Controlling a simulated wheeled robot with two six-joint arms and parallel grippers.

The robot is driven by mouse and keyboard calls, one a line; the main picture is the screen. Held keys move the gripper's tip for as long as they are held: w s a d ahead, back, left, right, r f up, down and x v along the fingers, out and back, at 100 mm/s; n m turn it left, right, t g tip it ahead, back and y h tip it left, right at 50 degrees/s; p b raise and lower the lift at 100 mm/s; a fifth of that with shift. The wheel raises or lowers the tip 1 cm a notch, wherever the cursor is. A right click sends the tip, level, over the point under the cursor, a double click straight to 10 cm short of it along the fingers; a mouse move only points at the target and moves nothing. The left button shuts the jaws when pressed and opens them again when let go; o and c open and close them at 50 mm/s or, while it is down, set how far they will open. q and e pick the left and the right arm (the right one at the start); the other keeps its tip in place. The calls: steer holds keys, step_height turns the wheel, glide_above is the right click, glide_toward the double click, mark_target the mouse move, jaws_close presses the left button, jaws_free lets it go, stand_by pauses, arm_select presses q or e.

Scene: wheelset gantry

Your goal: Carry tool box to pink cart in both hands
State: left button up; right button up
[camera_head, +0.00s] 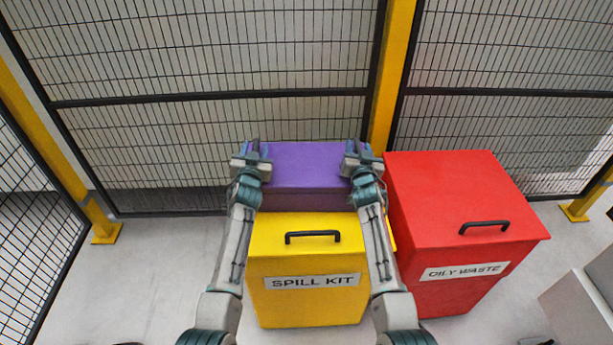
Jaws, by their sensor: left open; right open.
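A purple box (306,168), which looks like the tool box, is in the middle of the head view, at the back edge of the yellow spill kit bin's top. I cannot tell whether it rests on that bin or stands behind it. My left gripper (254,150) is open at the box's left end. My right gripper (358,150) is open at its right end, overlapping the purple top in the picture. I cannot tell whether the fingers touch the box. No pink cart is in view.
The yellow spill kit bin (262,240) with a black handle stands below my arms. A red oily waste bin (450,195) stands close on the right. A mesh fence (200,60) with yellow posts closes the back. Grey floor (150,270) is clear at left.

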arm_select(q)
jaws_close()
arm_select(e)
jaws_close()
stand_by(1.0)
arm_select(q)
steer(key=shift+r, duration=0.3)
arm_select(e)
steer(key=shift+r, duration=0.25)
